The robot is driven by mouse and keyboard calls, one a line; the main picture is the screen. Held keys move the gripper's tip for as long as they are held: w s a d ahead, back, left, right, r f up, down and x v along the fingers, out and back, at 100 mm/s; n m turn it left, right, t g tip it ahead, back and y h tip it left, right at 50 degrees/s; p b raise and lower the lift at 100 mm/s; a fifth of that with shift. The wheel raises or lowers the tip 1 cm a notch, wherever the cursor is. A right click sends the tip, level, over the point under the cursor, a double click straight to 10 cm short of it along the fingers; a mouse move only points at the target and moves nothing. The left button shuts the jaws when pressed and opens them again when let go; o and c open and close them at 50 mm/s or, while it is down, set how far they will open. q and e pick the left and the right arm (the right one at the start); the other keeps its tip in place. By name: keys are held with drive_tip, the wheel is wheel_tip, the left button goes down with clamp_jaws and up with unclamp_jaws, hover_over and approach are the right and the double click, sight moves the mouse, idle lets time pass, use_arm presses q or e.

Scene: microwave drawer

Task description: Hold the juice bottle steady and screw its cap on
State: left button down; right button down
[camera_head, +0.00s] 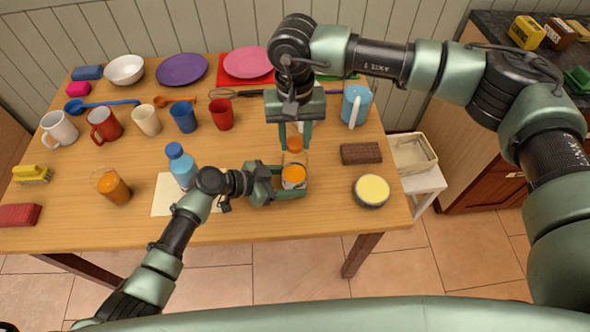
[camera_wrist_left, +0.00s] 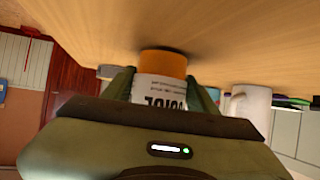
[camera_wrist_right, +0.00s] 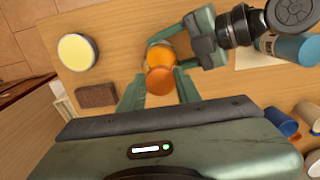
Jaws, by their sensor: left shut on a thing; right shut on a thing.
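The juice bottle (camera_head: 293,184), clear with orange juice and a white label, stands near the table's front edge. My left gripper (camera_head: 301,183) is shut around its body from the left. The label (camera_wrist_left: 160,92) shows between its fingers in the left wrist view. My right gripper (camera_head: 295,135) points down from above, shut on the orange cap (camera_head: 295,144). In the right wrist view the cap (camera_wrist_right: 160,81) lies between the fingertips and overlaps the bottle (camera_wrist_right: 161,53). The cap is over the bottle's top; whether they touch I cannot tell.
A brown block (camera_head: 361,153) and a round yellow-topped tub (camera_head: 371,191) lie right of the bottle. Mugs, cups and plates fill the table's back half.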

drive_tip(key=m, duration=0.4)
drive_tip(key=shift+a+m, duration=0.2)
drive_tip(key=shift+m, duration=0.1)
drive_tip(key=m, duration=0.8)
drive_tip(key=shift+s+m, duration=0.1)
drive_tip(key=shift+m, duration=0.3)
drive_tip(key=m, duration=0.4)
drive_tip(key=shift+d+m, duration=0.1)
drive_tip(key=shift+m, duration=0.3)
drive_tip(key=c, duration=1.1)
unclamp_jaws()
